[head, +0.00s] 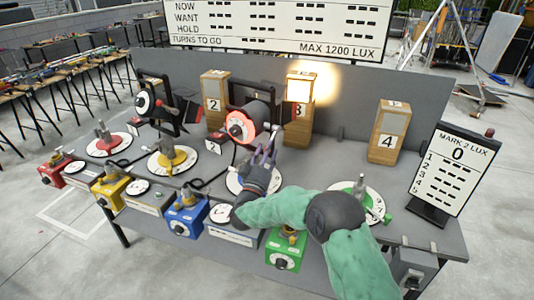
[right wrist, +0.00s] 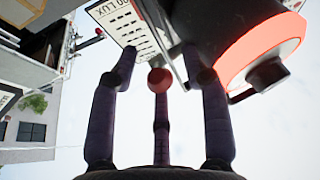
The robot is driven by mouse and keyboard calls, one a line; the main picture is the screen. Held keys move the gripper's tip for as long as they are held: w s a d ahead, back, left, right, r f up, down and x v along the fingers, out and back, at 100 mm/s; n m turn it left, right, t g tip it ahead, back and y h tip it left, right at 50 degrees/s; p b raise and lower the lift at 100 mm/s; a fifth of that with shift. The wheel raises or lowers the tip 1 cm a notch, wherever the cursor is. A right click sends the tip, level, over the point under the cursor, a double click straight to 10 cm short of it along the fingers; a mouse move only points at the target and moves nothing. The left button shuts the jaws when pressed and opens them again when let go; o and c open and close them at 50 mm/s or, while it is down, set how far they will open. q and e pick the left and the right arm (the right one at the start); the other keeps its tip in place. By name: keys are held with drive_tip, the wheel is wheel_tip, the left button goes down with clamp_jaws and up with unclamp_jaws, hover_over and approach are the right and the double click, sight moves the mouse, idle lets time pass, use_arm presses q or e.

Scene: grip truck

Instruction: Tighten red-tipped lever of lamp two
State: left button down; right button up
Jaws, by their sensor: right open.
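Lamp two (head: 242,125) is a black lamp with a glowing red ring on its face. It stands behind the small number 2 card, and its red face also shows at the upper right of the right wrist view (right wrist: 262,50). The red-tipped lever (right wrist: 159,80) shows its round red end in the right wrist view, between my spread fingers. I cannot make it out in the head view. My right gripper (head: 265,157) is open, with dark purple fingers pointing up just below lamp two. I cannot tell whether a finger touches the lever. My left gripper is not in view.
Another lamp (head: 148,102) stands to the left. Numbered wooden blocks (head: 391,135) line the back of the grey table (head: 400,240). Coloured boxes, including a blue one (head: 186,221), and round dials line the front. A scoreboard (head: 455,165) stands at the right.

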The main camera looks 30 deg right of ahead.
drive_tip(key=shift+d, duration=0.1)
clamp_jaws()
idle(0.3)
drive_tip(key=shift+s+a+r+y+p, duration=0.15)
drive_tip(key=shift+a+y+p, duration=0.15)
drive_tip(key=shift+p, duration=0.45)
drive_tip(key=r+m+g+y+p, duration=0.1)
drive_tip(key=r+g+y+p, duration=0.1)
drive_tip(key=p, duration=1.1)
drive_tip(key=r+m+g+y+p, duration=0.1)
drive_tip(key=r+g+y+p, duration=0.2)
drive_tip(key=p, duration=1)
drive_tip(key=r+m+g+y+p, duration=0.1)
drive_tip(key=r+g+y+p, duration=0.2)
drive_tip(key=p, duration=1.1)
drive_tip(key=shift+s+a+r+y, duration=0.1)
drive_tip(key=shift+a+r+y, duration=0.15)
drive_tip(key=shift+r+y, duration=0.6)
